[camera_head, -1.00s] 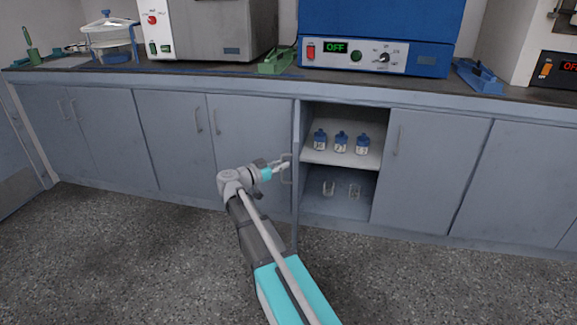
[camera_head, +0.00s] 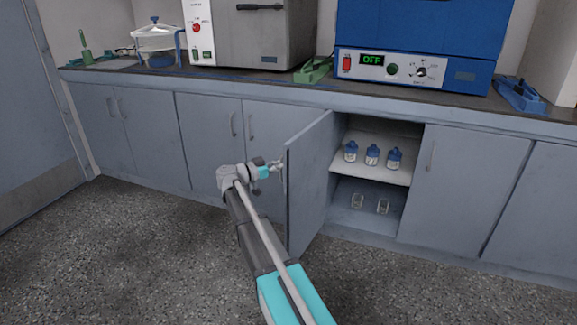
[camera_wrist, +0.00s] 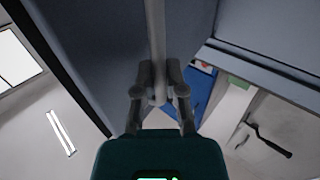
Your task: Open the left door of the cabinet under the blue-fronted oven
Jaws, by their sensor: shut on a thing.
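The cabinet under the blue-fronted oven (camera_head: 412,40) has its left door (camera_head: 308,185) swung well open. The door is hinged at the left of the opening, and its free edge points out into the room. My gripper (camera_head: 281,172) is at the outer side of the door, near its free edge. In the wrist view my gripper (camera_wrist: 157,92) is shut on the door's bar handle (camera_wrist: 157,40), whose end shows between the fingers. The handle is hidden in the head view. The right door (camera_head: 455,190) is closed.
Inside the cabinet, several blue-capped bottles (camera_head: 372,155) stand on the shelf (camera_head: 370,174), with small glass containers (camera_head: 383,206) below. Closed grey doors (camera_head: 212,145) lie to the left. The speckled floor (camera_head: 150,265) in front is clear.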

